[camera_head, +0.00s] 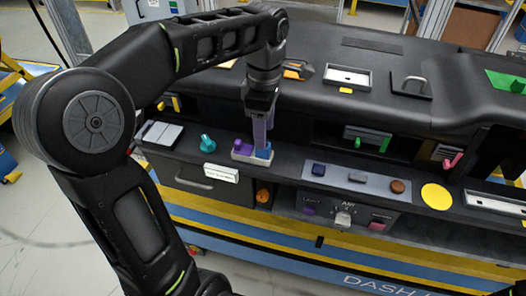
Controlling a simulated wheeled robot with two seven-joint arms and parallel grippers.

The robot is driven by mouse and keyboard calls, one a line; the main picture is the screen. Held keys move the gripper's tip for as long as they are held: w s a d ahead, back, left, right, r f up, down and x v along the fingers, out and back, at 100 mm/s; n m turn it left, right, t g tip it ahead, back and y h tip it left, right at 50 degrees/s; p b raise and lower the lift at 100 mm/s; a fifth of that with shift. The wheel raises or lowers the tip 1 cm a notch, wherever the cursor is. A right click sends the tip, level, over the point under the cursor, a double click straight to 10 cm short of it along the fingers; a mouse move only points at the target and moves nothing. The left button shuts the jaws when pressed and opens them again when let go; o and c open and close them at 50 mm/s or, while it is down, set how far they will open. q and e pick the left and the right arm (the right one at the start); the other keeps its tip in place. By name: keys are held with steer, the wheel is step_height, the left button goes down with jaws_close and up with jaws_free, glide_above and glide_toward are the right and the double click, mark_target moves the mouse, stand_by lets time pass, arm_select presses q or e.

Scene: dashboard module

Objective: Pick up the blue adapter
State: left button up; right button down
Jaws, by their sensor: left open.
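The blue adapter (264,153) is a small blue block at the right end of a pale grey base on the dashboard module's front ledge. A purple piece (240,146) sits at the left end of the same base. My left gripper (263,140) reaches down from above with its fingers pointing at the blue adapter. Its jaws are open, and its fingertips are at or just above the block. The fingers cover part of the adapter's upper side, so I cannot tell whether they touch it. My right gripper is not in view.
A grey strip (338,181) with small dark and brown pieces and a yellow disc (437,196) lie to the right. The dashboard's upper shelf (330,105) overhangs behind the gripper.

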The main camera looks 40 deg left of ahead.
mark_target(263, 152)
arm_select(q)
steer(key=shift+s+a+f+p, duration=0.1)
steer(key=shift+f+p, duration=0.3)
steer(key=shift+f, duration=0.9)
steer(key=shift+s+f+p, duration=0.1)
steer(key=shift+f+p, duration=0.25)
steer(key=shift+f, duration=0.95)
steer(key=shift+c, duration=0.2)
jaws_close()
